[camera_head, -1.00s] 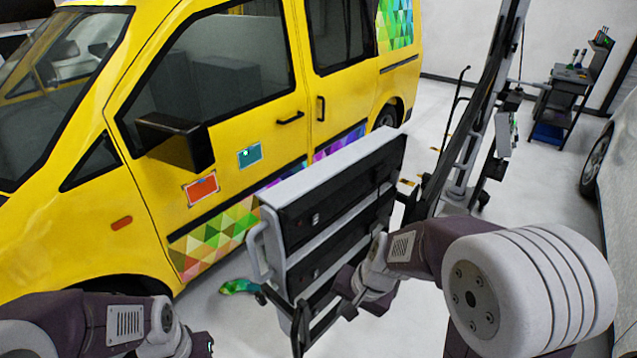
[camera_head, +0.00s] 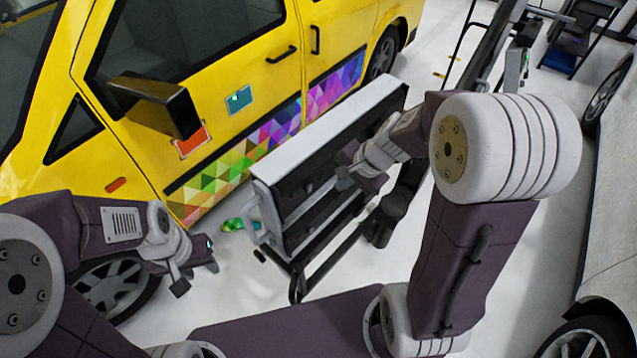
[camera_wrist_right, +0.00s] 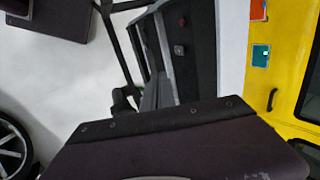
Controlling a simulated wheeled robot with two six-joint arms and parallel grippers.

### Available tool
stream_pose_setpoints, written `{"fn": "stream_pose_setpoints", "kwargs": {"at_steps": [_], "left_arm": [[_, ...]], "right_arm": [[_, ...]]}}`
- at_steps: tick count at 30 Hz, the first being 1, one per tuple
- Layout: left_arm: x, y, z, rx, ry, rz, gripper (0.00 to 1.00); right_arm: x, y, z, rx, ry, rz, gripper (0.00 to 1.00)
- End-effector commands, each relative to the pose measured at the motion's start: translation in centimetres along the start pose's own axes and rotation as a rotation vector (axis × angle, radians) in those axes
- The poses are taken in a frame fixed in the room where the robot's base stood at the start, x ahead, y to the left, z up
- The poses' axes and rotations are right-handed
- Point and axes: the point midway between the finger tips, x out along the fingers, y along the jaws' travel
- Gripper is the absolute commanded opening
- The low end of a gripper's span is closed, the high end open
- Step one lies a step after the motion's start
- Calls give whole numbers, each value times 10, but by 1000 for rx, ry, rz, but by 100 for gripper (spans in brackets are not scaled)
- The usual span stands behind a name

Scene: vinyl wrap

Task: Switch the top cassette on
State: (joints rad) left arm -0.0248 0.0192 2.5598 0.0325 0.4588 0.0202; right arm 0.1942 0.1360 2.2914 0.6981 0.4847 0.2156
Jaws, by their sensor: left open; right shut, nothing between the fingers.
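The rack (camera_head: 330,140) with a white top stands beside the yellow van. Its top cassette (camera_head: 300,188) has a black front, partly hidden by my right arm. In the right wrist view, the top cassette (camera_wrist_right: 203,75) carries a small dark red knob or switch (camera_wrist_right: 179,50) and another small reddish part (camera_wrist_right: 182,20). My right gripper (camera_head: 344,172) is shut and empty, close in front of the top cassette; whether it touches cannot be told. My left gripper (camera_head: 197,276) is open and empty, left of the rack and apart from it.
The yellow van (camera_head: 225,55) with coloured triangle wrap stands behind the rack. A grey handle (camera_head: 268,218) juts from the rack's left end. A green patterned piece (camera_head: 236,225) is near it. A light-coloured car (camera_head: 607,240) stands at right. Open floor lies between.

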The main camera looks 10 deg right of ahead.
Motion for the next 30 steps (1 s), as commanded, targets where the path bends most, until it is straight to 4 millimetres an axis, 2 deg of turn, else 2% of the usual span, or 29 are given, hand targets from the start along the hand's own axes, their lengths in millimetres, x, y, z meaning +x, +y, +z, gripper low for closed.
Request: {"fn": "stream_pose_setpoints", "kwargs": {"at_steps": [14,16,19,24,30], "left_arm": [[36,-1,4,0,0,0,41],[17,0,2,0,-1,0,41],[8,0,1,0,1,0,41],[2,0,0,0,0,0,41],[3,0,0,0,0,0,41]], "right_arm": [[100,3,1,-1,-2,3,0],[94,-14,1,-4,-2,2,0],[99,-27,1,-3,-2,2,0],[105,-38,0,-2,-1,1,0],[107,-38,0,0,0,1,0]]}}
